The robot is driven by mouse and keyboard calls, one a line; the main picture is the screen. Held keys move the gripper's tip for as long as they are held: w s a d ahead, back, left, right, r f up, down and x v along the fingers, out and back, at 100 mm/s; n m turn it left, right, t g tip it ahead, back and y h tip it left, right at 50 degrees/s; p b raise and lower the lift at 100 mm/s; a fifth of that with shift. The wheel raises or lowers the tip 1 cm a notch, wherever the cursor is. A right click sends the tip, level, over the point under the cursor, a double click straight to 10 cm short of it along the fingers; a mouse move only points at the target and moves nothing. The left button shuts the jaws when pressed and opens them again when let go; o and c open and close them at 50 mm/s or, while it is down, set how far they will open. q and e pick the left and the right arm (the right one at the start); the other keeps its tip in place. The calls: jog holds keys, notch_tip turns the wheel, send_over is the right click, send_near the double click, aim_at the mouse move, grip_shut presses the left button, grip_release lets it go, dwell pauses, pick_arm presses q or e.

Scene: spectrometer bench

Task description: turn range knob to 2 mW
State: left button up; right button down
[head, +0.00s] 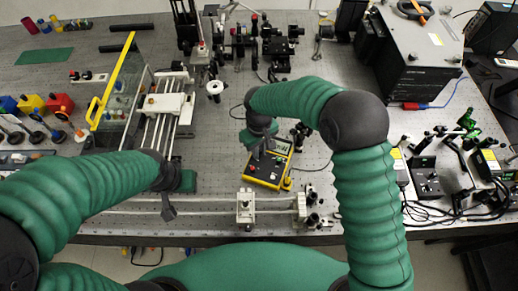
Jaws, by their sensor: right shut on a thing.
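A yellow-edged handheld meter (262,183) with a dark face lies on the bench, a little right of the middle. My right arm arches over it from the right, and my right gripper (258,152) points down onto its face. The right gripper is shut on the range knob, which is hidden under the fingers. The knob's marks are too small to read. My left gripper (168,211) hangs near the bench's front edge, left of the meter and apart from it. Its fingers are too small to tell open from shut.
An optical rail (200,206) with a white carriage (245,208) runs along the front, close to the meter. A rod-and-carriage stage (165,105) and a yellow-framed panel (110,85) stand left. A large dark box (410,65) stands back right. Cables and mounts crowd the right.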

pick_arm(q)
jog(key=shift+r, duration=0.1)
pick_arm(e)
jog(key=n+p, duration=0.2)
jog(key=n, duration=0.3)
jog(key=shift+r+n, duration=0.15)
jog(key=shift+n, duration=0.25)
pick_arm(q)
jog(key=p+v, duration=0.1)
jog(key=v, duration=0.2)
jog(key=shift+w+r+p, duration=0.35)
jog(key=shift+w, duration=0.05)
pick_arm(e)
jog(key=n, duration=0.5)
jog(key=shift+n, duration=0.3)
jog(key=c, duration=1.3)
grip_release()
jog(key=shift+c, duration=0.2)
